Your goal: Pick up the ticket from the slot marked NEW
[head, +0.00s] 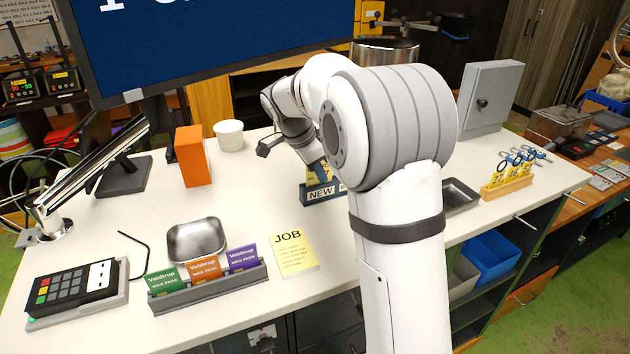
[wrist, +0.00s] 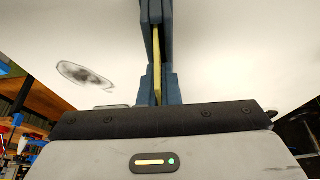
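The dark blue holder marked NEW (head: 320,194) stands on the white counter in the head view, partly hidden behind my arm. A yellow ticket (head: 312,177) shows just above the holder, at my gripper's blue fingers (head: 319,167). In the wrist view the ticket (wrist: 157,65) is a thin yellow strip, seen edge-on between the two blue fingers (wrist: 157,50). The fingers appear shut on it. I cannot tell whether its lower end is still in the slot.
A JOB pad (head: 293,255), a wax-pack rack (head: 208,286), a metal dish (head: 196,240) and a card terminal (head: 72,291) lie on the near counter. An orange box (head: 193,156) and a white cup (head: 229,135) stand behind. A numbered tag rack (head: 507,187) is at right.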

